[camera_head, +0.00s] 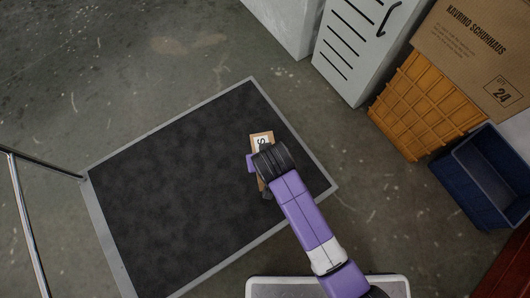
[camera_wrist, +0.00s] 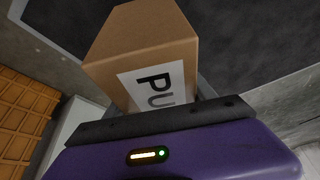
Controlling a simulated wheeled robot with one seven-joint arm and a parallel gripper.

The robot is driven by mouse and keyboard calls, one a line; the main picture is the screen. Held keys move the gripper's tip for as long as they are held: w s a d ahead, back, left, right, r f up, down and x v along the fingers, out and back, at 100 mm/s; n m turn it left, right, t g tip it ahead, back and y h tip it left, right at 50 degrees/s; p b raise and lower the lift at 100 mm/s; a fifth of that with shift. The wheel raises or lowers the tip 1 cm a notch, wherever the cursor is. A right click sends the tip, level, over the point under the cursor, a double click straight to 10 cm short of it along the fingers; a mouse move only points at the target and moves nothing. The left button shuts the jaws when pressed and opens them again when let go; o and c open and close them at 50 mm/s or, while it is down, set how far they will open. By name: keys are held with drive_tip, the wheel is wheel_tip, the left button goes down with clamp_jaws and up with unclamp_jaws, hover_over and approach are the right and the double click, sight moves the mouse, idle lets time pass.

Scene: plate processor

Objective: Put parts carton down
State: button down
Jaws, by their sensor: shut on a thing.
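The parts carton (camera_head: 262,137) is a small brown cardboard box with a white label. In the head view it is over the right part of a dark platform with a grey rim (camera_head: 215,95), mostly hidden under my wrist. In the wrist view the carton (camera_wrist: 145,40) fills the upper middle, and its label shows the letters "PU". My gripper (camera_head: 259,165) is shut on the carton. Its fingers are largely hidden in both views. I cannot tell whether the carton touches the platform.
The platform's dark surface is bare to the left of the carton. A metal handle rail (camera_head: 30,220) rises at the far left. At upper right stand a white cabinet (camera_head: 365,45), an orange crate (camera_head: 425,105), a large cardboard box (camera_head: 470,50) and a blue bin (camera_head: 480,185).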

drive_tip(key=shift+f+b, duration=1.2)
drive_tip(key=shift+f, duration=1.4)
drive_tip(key=shift+f, duration=0.15)
drive_tip(key=shift+c, duration=1.6)
unclamp_jaws()
drive_tip(key=p+v, duration=0.6)
drive_tip(key=v, duration=0.6)
